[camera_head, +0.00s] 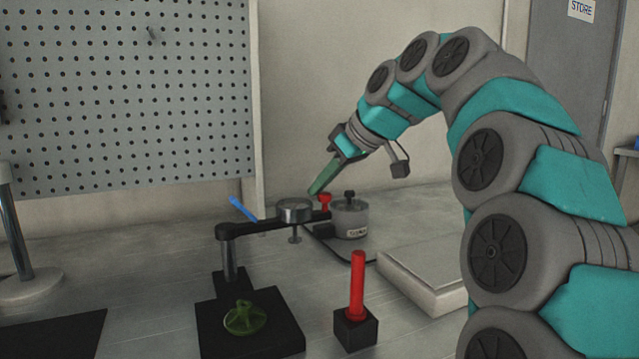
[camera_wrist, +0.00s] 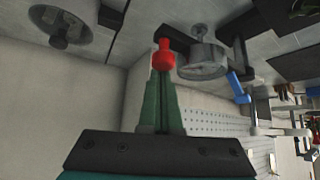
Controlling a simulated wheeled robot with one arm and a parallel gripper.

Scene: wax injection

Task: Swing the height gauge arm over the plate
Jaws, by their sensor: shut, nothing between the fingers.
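The height gauge has a black arm (camera_head: 262,225) on a post, with a round silver dial (camera_head: 294,209) and a red knob (camera_head: 325,200) at its far right end. The arm points right and away, with the dial beyond the plate's back edge. The black plate (camera_head: 290,329) stands in front of the post and bears a green wax piece (camera_head: 245,318). My gripper (camera_head: 313,192) has green fingers, shut and empty, with the tips close to the red knob. In the wrist view the fingertips (camera_wrist: 161,72) appear at the knob (camera_wrist: 163,52), beside the dial (camera_wrist: 203,61); contact is unclear.
A grey lidded pot (camera_head: 350,219) stands just right of the knob. A red handle (camera_head: 357,285) stands upright in a black block right of the plate. A pale slab (camera_head: 430,290) lies further right. A blue tool (camera_head: 243,208) is behind the gauge. A dark mat (camera_head: 50,335) lies left.

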